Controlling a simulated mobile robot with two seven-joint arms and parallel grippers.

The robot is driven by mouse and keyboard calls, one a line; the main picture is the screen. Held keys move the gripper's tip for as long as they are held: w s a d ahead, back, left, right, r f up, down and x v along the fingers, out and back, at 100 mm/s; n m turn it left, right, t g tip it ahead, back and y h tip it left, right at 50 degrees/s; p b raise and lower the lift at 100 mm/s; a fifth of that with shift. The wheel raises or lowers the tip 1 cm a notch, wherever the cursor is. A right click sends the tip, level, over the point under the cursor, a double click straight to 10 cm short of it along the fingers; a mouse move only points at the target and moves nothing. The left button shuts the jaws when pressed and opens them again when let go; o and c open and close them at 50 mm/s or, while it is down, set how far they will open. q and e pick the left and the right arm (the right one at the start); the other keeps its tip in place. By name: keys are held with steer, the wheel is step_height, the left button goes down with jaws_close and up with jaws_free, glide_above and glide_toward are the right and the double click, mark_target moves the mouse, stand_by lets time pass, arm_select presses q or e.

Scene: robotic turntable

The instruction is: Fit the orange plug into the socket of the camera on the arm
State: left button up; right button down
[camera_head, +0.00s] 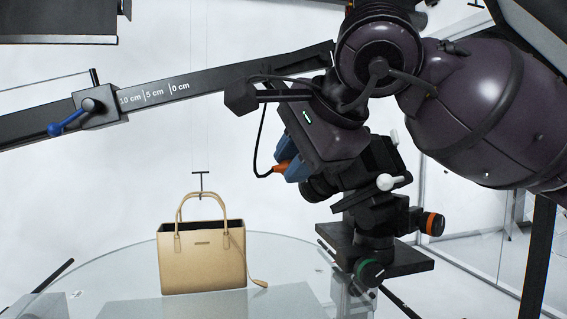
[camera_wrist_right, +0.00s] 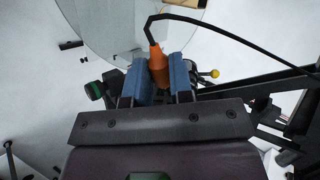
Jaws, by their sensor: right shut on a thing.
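The orange plug (camera_head: 281,167) is between the blue fingers of my right gripper (camera_head: 291,157) in the head view. In the right wrist view the plug (camera_wrist_right: 158,66) sits between the two blue fingers of the gripper (camera_wrist_right: 160,82), with its black cable rising and running off to the right. My right gripper is shut on it. The black camera (camera_head: 347,178) is just right of and below the gripper, on a mount with green and orange knobs. The camera's socket is hidden, so I cannot tell whether the plug touches it. My left gripper is not in view.
A beige handbag (camera_head: 202,262) stands on the round glass turntable (camera_head: 122,262) at lower left. A black scaled arm (camera_head: 190,88) crosses the upper left, with a blue-handled clamp (camera_head: 96,108). The plug's cable (camera_head: 260,150) hangs in a loop left of my gripper.

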steer(key=shift+w+d, duration=1.1)
steer(key=shift+d, duration=0.15)
steer(key=shift+b, duration=0.4)
stand_by(0.4)
stand_by(0.9)
steer(key=shift+w+d, duration=0.45)
steer(key=shift+d, duration=0.05)
steer(key=shift+w+d, duration=0.5)
stand_by(0.6)
steer(key=c, duration=0.9)
jaws_free()
steer(key=shift+d, duration=0.15)
